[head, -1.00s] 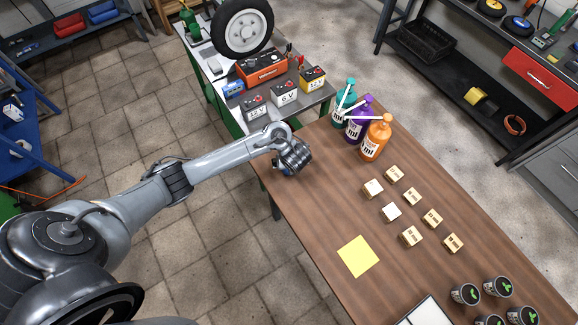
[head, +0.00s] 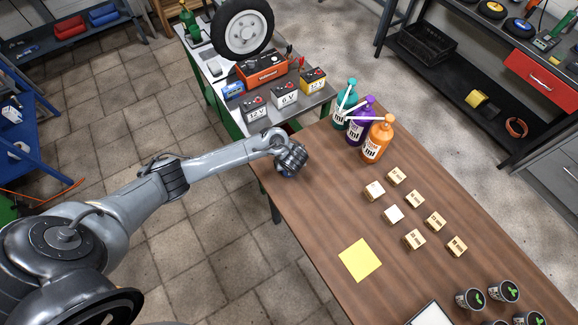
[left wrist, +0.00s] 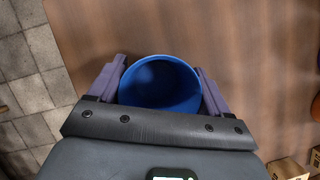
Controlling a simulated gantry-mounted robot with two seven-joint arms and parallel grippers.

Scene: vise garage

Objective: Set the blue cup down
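The blue cup (left wrist: 158,84) shows in the left wrist view, its open mouth facing the camera and its inside empty. My left gripper's two purple fingers (left wrist: 160,64) stand on either side of the cup, close against its wall, and appear shut on it. In the head view my left gripper (head: 292,168) is low over the left edge of the wooden table (head: 315,200). Whether the cup's base touches the table is hidden. My right gripper is not in view.
Three pump bottles, the nearest orange (head: 377,140), stand right of the gripper. Several small boxes (head: 414,239) and a yellow square (head: 360,260) lie nearer the front. Several dark cups (head: 470,299) stand at the lower right. The tabletop between gripper and yellow square is clear.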

